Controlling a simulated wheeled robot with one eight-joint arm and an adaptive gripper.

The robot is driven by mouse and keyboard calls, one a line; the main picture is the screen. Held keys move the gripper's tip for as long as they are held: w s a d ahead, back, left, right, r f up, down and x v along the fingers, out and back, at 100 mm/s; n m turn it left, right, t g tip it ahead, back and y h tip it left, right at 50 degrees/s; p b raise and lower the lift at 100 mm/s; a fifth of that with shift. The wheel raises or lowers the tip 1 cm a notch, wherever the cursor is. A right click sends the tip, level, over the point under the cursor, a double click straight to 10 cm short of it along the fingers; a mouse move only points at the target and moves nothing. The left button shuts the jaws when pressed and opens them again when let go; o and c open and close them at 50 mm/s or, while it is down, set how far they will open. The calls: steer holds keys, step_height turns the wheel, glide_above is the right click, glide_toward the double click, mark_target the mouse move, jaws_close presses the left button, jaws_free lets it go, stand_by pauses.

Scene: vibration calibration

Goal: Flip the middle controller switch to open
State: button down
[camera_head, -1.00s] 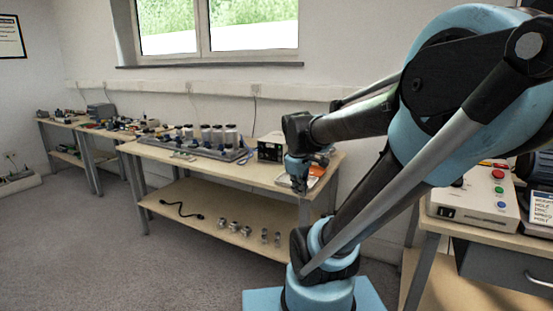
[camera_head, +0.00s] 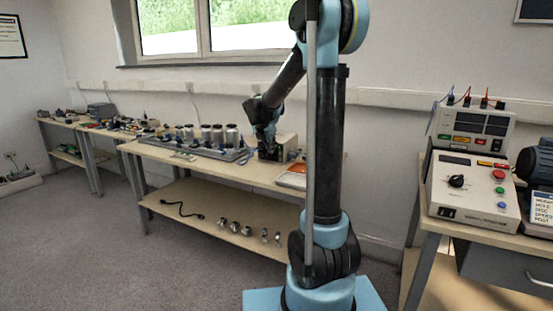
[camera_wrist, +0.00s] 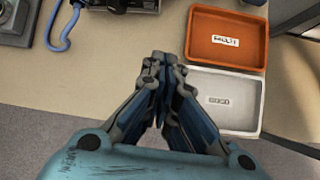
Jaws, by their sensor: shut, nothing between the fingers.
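My gripper (camera_head: 268,148) is shut and empty above the middle bench, in front of a beige controller box (camera_head: 284,148) and partly covering it. In the wrist view my gripper (camera_wrist: 161,65) points over bare bench top, and the front edge of the box (camera_wrist: 125,5) shows at the top, cut off. The fingertips look apart from the box. Its switches are hidden or too small to make out, so I cannot tell how they are set.
An orange tray (camera_wrist: 232,58) and a white tray (camera_wrist: 210,113), both labelled, lie right of my gripper. A blue cable (camera_wrist: 62,25) lies to the left. A row of cylinders (camera_head: 215,135) stands left of the box. The right bench holds a knobbed control unit (camera_head: 475,190).

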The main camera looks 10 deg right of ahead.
mark_target(280, 153)
steer(key=w, duration=0.1)
steer(key=w+n, duration=0.1)
steer(key=w+a+n, duration=0.1)
steer(key=shift+a+f, duration=0.1)
steer(key=shift+f, duration=0.15)
steer(key=x, duration=1)
steer(key=shift+w+r, duration=0.1)
steer(key=shift+w+d, duration=0.7)
steer(key=shift+w, duration=0.3)
steer(key=shift+w+d+f, duration=0.2)
steer(key=shift+w+d, duration=0.15)
steer(key=shift+w, duration=0.35)
